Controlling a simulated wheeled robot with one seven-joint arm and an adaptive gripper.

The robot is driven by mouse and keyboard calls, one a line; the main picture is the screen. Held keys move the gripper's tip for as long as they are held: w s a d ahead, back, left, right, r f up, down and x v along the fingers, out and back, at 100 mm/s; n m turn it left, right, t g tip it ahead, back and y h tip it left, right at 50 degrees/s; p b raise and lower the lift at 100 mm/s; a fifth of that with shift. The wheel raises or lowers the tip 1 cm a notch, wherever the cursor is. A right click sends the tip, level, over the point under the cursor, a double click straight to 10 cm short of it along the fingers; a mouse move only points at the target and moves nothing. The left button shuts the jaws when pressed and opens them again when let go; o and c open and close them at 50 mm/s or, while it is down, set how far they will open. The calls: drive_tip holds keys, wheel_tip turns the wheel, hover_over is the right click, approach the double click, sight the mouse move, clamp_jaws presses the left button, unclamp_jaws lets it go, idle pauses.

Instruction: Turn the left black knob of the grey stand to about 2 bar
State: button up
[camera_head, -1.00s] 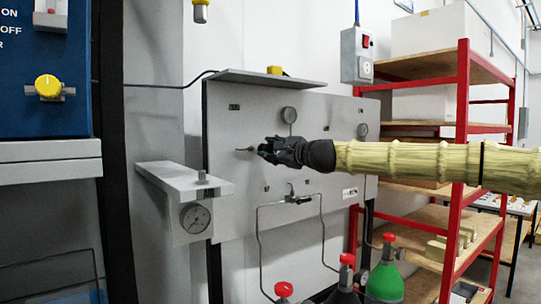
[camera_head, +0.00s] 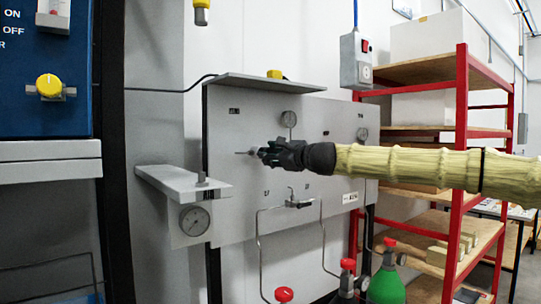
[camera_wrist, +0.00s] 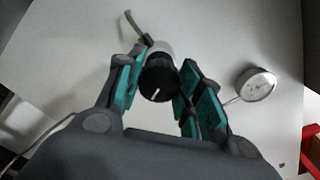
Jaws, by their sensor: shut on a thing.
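The grey stand (camera_head: 233,190) is an upright panel in the middle of the head view. The left black knob (camera_wrist: 159,80) with a white pointer line shows in the wrist view, in front of a pale fitting with a short pipe. My gripper (camera_head: 262,153) reaches it from the right in the head view, where the gripper hides the knob. In the wrist view my gripper (camera_wrist: 155,85) has its teal-padded fingers on either side of the knob, shut on it. A round gauge (camera_head: 289,118) sits right of and above the gripper; the wrist view also shows it (camera_wrist: 255,84).
A second gauge (camera_head: 361,133) is further right on the panel. Thin pipes (camera_head: 258,240) run below. A red-framed shelf (camera_head: 462,120) stands behind my arm. Gas bottles (camera_head: 386,285) stand below.

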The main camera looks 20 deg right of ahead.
drive_tip(key=o, duration=1)
drive_tip(key=shift+d+f, duration=0.15)
drive_tip(key=shift+f, duration=0.05)
drive_tip(key=shift+r, duration=0.1)
drive_tip(key=v, duration=1.2)
